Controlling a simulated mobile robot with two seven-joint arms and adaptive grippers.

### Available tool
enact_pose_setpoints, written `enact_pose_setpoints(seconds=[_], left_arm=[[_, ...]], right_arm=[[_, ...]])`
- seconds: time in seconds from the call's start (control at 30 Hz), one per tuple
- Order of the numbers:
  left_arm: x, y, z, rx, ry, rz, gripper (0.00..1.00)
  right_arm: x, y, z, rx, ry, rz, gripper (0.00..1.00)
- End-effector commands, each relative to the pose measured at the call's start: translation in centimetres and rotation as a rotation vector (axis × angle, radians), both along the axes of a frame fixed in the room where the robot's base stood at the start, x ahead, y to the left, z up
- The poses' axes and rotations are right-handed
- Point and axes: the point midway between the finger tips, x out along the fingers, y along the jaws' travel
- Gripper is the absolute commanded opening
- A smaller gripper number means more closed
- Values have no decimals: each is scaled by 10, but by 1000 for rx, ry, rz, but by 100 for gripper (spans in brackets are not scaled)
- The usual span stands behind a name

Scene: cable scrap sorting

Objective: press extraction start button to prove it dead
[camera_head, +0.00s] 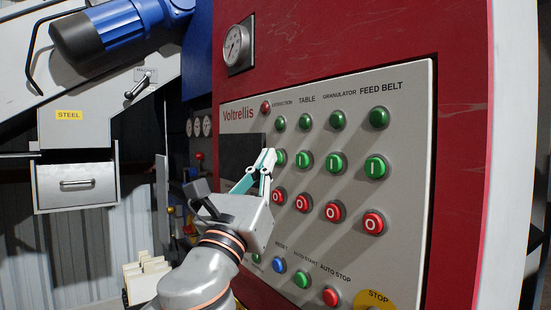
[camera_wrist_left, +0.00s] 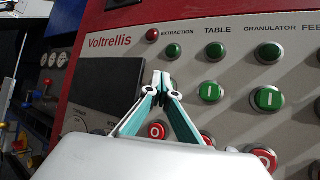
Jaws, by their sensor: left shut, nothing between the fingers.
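The extraction start button (camera_head: 282,157) is the leftmost green button in its row on the grey Voltrellis panel (camera_head: 403,250), mostly covered by my fingertips in the head view. My left gripper (camera_head: 269,156) is shut and empty, its fingertips at or just in front of that button. I cannot tell whether they touch it. In the left wrist view the shut fingertips (camera_wrist_left: 161,78) hide the button. The green extraction lamp (camera_head: 279,123) sits above it, under the extraction label. My right gripper is not in view.
Table start (camera_head: 303,160), granulator start (camera_head: 335,163) and feed belt start (camera_head: 376,167) buttons lie to the right. The red extraction stop button (camera_head: 278,196) is just below my fingers. A dark screen (camera_wrist_left: 105,82) is left of them. A yellow-based STOP (camera_head: 377,299) is at the bottom.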

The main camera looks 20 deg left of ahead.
Motion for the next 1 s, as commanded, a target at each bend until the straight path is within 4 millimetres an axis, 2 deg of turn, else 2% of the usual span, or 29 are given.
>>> enact_pose_setpoints(seconds=[0.57, 1.0], left_arm=[[2, -1, 0, 0, 1, 0, 0], [-12, 9, 0, 0, 0, 0, 0]], right_arm=[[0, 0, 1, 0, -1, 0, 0], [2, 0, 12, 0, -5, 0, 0]])
